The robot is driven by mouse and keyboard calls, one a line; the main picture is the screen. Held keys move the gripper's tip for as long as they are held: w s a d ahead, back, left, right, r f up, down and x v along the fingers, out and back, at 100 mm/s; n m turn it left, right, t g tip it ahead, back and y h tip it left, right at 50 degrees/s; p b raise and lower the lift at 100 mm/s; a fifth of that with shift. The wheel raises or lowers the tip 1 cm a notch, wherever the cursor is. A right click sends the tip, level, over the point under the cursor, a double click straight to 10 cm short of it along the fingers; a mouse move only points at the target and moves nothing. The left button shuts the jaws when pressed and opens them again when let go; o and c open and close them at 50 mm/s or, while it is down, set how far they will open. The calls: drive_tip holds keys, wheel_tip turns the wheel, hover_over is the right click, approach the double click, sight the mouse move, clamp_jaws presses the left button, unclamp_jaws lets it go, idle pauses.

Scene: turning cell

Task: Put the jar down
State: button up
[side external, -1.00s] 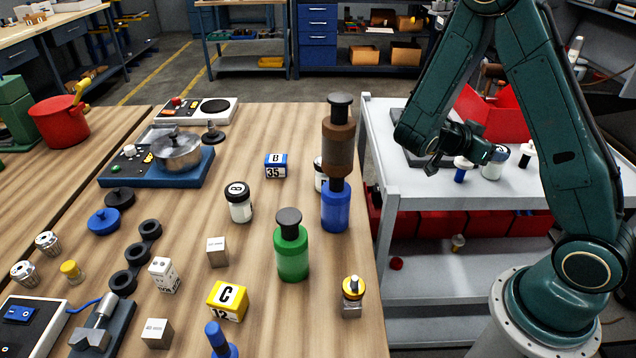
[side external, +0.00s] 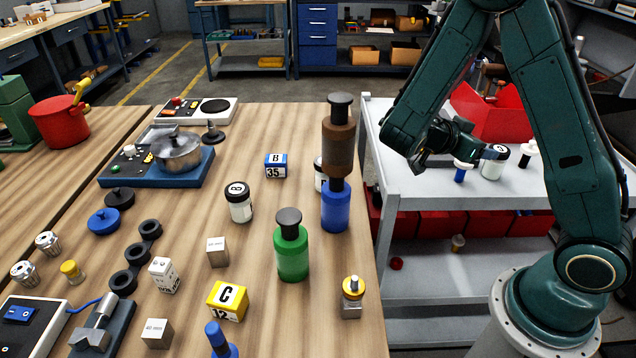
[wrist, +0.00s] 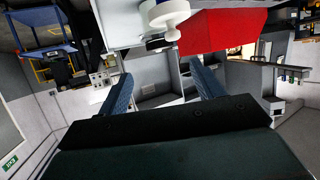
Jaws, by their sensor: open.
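A white jar with a dark lid (side external: 494,165) stands upright on the grey cart top at the right. My gripper (side external: 484,152) is just left of and above it, partly overlapping it in the side view; its fingertips are hard to make out there. In the wrist view my gripper (wrist: 162,88) has its two blue fingers wide apart, with nothing between them. White and dark shapes at the top edge of that view seem to include the jar, but I cannot separate them clearly.
A blue peg with a white flange (side external: 461,169) stands left of the jar, close to my gripper. A red bin (side external: 490,112) is behind, and another small flanged piece (side external: 528,152) is to the right. Bottles, including a green one (side external: 292,250), crowd the wooden table's right edge.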

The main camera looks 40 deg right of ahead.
drive_tip(key=shift+a, duration=0.1)
drive_tip(key=s+a+r+n+t+y, duration=0.4)
drive_tip(key=a+r+n+t+y, duration=0.1)
drive_tip(key=a+n, duration=0.5)
drive_tip(key=s+a+r+n+t+y, duration=0.3)
drive_tip(key=a+r+n+y, duration=0.4)
drive_tip(key=a+n, duration=0.3)
drive_tip(key=shift+s+a+n+t+y, duration=0.15)
drive_tip(key=shift+s+n+t+y, duration=0.25)
drive_tip(key=shift+n+t, duration=0.45)
drive_tip(key=shift+o, duration=0.4)
drive_tip(key=shift+r, duration=0.1)
drive_tip(key=shift+r, duration=0.1)
